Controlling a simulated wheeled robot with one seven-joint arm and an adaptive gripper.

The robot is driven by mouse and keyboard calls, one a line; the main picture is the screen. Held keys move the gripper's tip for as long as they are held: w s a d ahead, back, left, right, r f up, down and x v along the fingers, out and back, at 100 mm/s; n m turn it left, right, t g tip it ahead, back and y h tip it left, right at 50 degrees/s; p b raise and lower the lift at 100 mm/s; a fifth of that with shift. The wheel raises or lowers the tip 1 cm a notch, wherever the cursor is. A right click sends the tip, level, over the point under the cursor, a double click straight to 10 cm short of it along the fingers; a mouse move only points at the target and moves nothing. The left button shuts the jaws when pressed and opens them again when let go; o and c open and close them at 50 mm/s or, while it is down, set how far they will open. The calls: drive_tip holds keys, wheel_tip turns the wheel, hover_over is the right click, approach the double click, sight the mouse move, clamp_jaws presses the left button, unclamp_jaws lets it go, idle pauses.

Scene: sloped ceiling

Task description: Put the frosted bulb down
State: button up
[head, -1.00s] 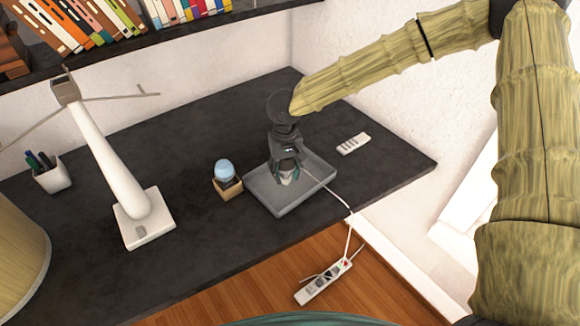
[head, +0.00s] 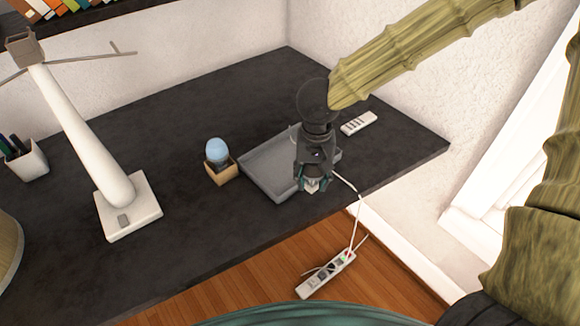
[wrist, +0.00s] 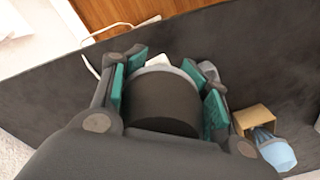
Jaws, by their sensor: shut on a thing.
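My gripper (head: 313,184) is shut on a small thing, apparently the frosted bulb. Only a whitish bit of it (head: 311,185) shows below the fingers in the head view. In the wrist view, a dark cylinder with a pale rim (wrist: 165,105) sits between the teal finger pads. The gripper points down in front of the near right edge of the grey tray (head: 272,173), over the dark desk (head: 205,245). The exact height of the held thing above the desk is hard to tell. A pale blue bulb (head: 216,148) stands in a small wooden box (head: 221,174) left of the tray.
A white remote (head: 358,123) lies behind the tray on the right. A white lamp (head: 90,140) and a pen cup (head: 27,163) stand at left. A white cable runs over the desk's front edge to a power strip (head: 326,275) on the floor. The desk between lamp and box is clear.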

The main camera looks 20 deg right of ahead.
drive_tip(key=w, duration=0.5)
drive_tip(key=w+f+p, duration=0.1)
drive_tip(key=w, duration=0.4)
drive_tip(key=w+p, duration=0.1)
drive_tip(key=w, duration=0.4)
drive_tip(key=shift+w+a+f, duration=0.25)
drive_tip(key=shift+f, duration=0.05)
drive_tip(key=shift+w+f, duration=0.15)
drive_tip(key=shift+f, duration=0.2)
drive_tip(key=shift+f+p, duration=0.35)
drive_tip(key=shift+f, duration=1.1)
drive_tip(key=shift+f, duration=0.15)
drive_tip(key=o, duration=1.1)
wheel_tip(320, 180, up, 12)
drive_tip(key=shift+b, duration=0.35)
